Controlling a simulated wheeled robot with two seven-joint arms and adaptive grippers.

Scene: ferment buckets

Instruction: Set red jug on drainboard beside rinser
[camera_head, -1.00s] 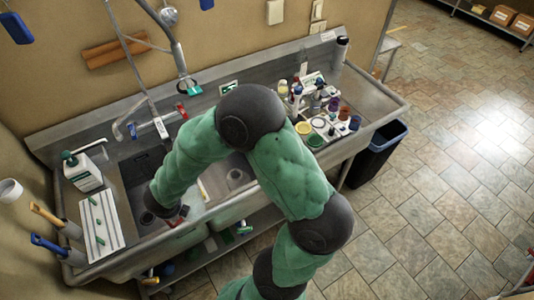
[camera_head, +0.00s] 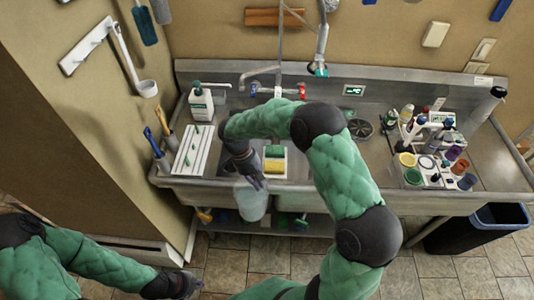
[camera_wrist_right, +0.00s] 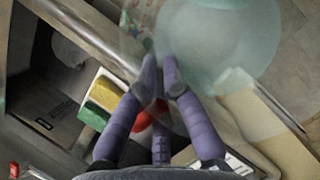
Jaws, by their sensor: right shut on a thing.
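My right gripper (camera_head: 256,181) is shut on a pale translucent jug (camera_head: 252,203), held at the sink's front rim. In the right wrist view the purple-grey fingers (camera_wrist_right: 160,68) close at the edge of the jug's clear round body (camera_wrist_right: 220,40). A red part (camera_wrist_right: 141,121) shows behind the fingers; I cannot tell if it belongs to the jug. The round dark rinser (camera_head: 360,129) is set in the steel drainboard (camera_head: 385,155), right of the sink. My left gripper (camera_head: 185,284) is low at the left, away from the sink; its fingers are unclear.
A tray of bottles and coloured cups (camera_head: 430,170) occupies the drainboard's right part. Sponges (camera_head: 274,160) lie by the right gripper. A white ribbed board (camera_head: 194,150) and soap bottle (camera_head: 201,103) are left. The faucet (camera_head: 278,92) stands behind. Bare steel shows near the rinser.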

